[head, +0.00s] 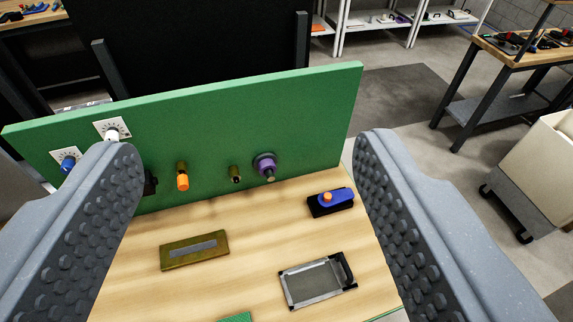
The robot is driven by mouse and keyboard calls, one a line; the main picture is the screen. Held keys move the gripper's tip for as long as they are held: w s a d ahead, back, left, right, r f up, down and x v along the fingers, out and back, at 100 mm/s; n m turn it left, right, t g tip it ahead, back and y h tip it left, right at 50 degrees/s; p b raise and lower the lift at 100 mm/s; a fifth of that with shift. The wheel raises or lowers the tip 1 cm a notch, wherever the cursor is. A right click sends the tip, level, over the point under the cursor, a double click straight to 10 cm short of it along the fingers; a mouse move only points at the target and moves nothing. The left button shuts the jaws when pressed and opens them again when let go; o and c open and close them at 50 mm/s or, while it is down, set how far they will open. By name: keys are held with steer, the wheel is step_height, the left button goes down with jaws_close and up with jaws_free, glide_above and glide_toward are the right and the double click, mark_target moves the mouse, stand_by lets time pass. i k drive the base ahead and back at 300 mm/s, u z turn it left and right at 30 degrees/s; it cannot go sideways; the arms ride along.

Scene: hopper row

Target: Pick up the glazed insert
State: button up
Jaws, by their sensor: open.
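The glazed insert appears to be the flat rectangular piece (316,283) with a pale metal frame, a greyish pane and a black handle at its right end. It lies on the wooden board in the lower right middle of the head view. My gripper (248,148) is open, with its two studded grey fingers wide apart at the left and right. Nothing is held between them. The insert lies between the fingers in the picture, nearer the right one, and appears apart from both.
A green upright panel (270,110) with several knobs stands behind. An olive block with a grey strip (194,250) and a blue-and-black device with an orange button (331,201) share the board. A cream bin on wheels (545,160) and a workbench (520,50) stand right.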

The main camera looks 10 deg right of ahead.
mark_target(309, 284)
steer(key=u, duration=0.4)
steer(key=k, duration=1.5)
steer(key=z, duration=0.55)
steer(key=i, duration=1)
steer(key=u, duration=0.1)
